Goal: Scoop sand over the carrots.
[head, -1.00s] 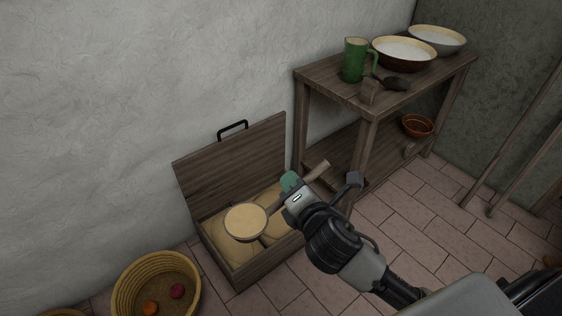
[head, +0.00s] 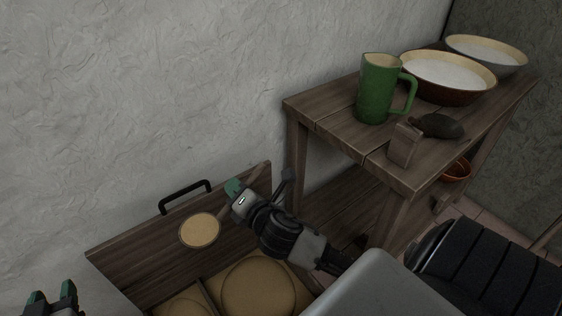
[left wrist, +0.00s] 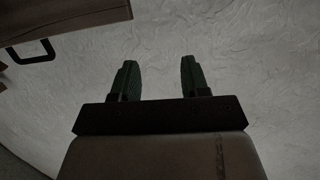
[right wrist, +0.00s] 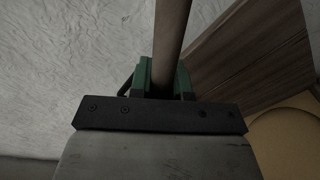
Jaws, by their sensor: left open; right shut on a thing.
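My right gripper (head: 236,190) is shut on the wooden handle of a scoop (head: 200,231). The scoop's round bowl is filled with sand and is held up in front of the box's raised lid. The handle (right wrist: 173,40) runs between the fingers in the right wrist view. The open wooden box (head: 205,287) below holds sand (head: 258,284) in sections split by a divider; its front is cut off by the frame edge. No carrots are visible. My left gripper (head: 50,298) is open and empty at the lower left, and its spread fingers (left wrist: 155,80) face the wall.
The raised lid (head: 130,248) with a black handle (head: 185,195) stands near the white wall. To the right, a wooden table (head: 330,110) carries a green mug (head: 376,92), two bowls of white contents and a dark tool. An orange bowl (head: 456,171) sits lower.

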